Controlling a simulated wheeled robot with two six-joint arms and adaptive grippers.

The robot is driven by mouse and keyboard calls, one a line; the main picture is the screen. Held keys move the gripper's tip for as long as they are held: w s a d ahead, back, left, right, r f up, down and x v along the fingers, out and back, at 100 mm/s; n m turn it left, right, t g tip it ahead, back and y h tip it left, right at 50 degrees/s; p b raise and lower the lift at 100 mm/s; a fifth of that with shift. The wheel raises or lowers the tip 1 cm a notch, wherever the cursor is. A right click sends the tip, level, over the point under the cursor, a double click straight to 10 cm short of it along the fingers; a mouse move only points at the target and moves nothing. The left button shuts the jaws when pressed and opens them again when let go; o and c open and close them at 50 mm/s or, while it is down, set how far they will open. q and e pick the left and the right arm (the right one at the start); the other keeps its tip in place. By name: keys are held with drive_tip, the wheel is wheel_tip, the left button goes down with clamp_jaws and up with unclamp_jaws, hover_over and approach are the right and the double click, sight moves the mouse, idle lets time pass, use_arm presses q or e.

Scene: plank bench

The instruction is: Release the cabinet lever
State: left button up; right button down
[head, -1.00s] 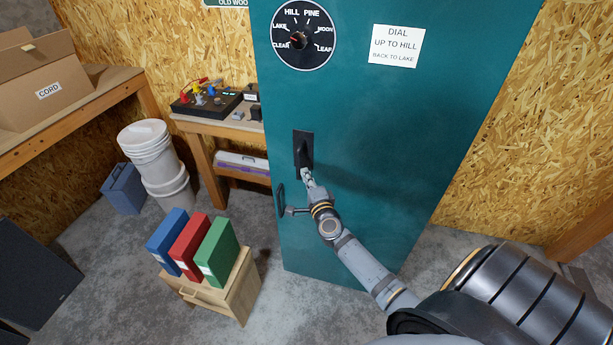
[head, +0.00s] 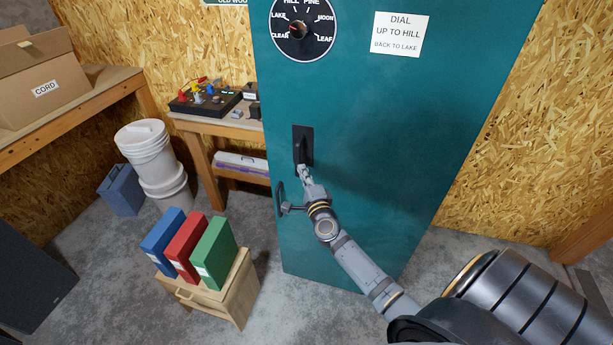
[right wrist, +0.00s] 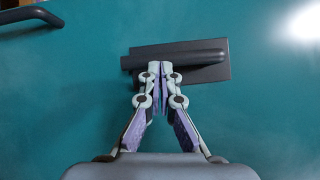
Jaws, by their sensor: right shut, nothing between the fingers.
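The teal cabinet (head: 370,130) stands upright in the head view. Its black lever (head: 299,148) sits on a dark backplate on the door, and it also shows in the right wrist view (right wrist: 195,54) as a dark bar. My right gripper (head: 302,170) is at the lower end of the lever. In the right wrist view its fingertips (right wrist: 160,66) are together and empty, beside the lever's edge; whether they touch it I cannot tell. A round dial (head: 303,28) with words around it is above the lever. My left gripper is not in view.
A door handle (head: 281,197) is left of and below the lever. A sign (head: 397,35) is on the door. A small wooden stand (head: 238,290) with blue, red and green binders is at lower left. White buckets (head: 150,155) and a workbench (head: 200,128) stand left of the cabinet.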

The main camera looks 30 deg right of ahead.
sight(296, 175)
drive_tip(key=m+b, duration=0.1)
drive_tip(key=b, duration=0.2)
drive_tip(key=w+a+f+m+t+b, duration=0.1)
drive_tip(key=b, duration=0.2)
drive_tip(key=w+m+h+b, duration=0.1)
drive_tip(key=b, duration=0.2)
drive_tip(key=shift+a+f+t, duration=0.3)
drive_tip(key=shift+f, duration=0.05)
use_arm(q)
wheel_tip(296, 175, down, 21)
drive_tip(key=b, duration=1.2)
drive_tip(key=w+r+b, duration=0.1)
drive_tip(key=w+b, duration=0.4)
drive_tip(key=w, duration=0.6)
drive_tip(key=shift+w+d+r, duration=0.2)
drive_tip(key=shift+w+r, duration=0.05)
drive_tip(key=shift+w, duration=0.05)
use_arm(e)
drive_tip(key=w+a+r+m+h, duration=0.4)
drive_tip(key=m+h, duration=0.3)
drive_tip(key=m, duration=0.4)
drive_tip(key=shift+w+m, duration=0.25)
drive_tip(key=shift+m, duration=0.15)
